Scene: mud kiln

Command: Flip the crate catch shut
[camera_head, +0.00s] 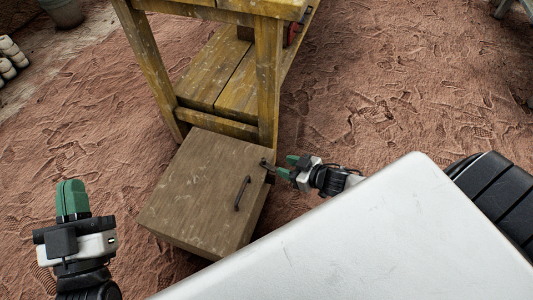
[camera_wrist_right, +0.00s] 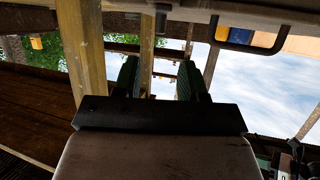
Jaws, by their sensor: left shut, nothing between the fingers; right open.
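The wooden crate (camera_head: 190,195) sits on the ground in front of the yellow wooden bench. A dark handle (camera_head: 242,193) is on its top. A small dark piece, likely the catch (camera_head: 267,165), is at the crate's right edge; its exact position is too small to tell. My right gripper (camera_head: 284,168) is open just right of that piece; I cannot tell whether they touch. In the right wrist view its two green fingers (camera_wrist_right: 159,80) are apart, with no held object visible between them. My left gripper (camera_head: 71,198) is shut and empty, left of the crate.
The yellow bench (camera_head: 268,80) stands directly behind the crate, its legs close to it. Reddish bare ground (camera_head: 400,80) is open to the right. A pot (camera_head: 63,12) and pale rolls (camera_head: 10,55) are at the far left.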

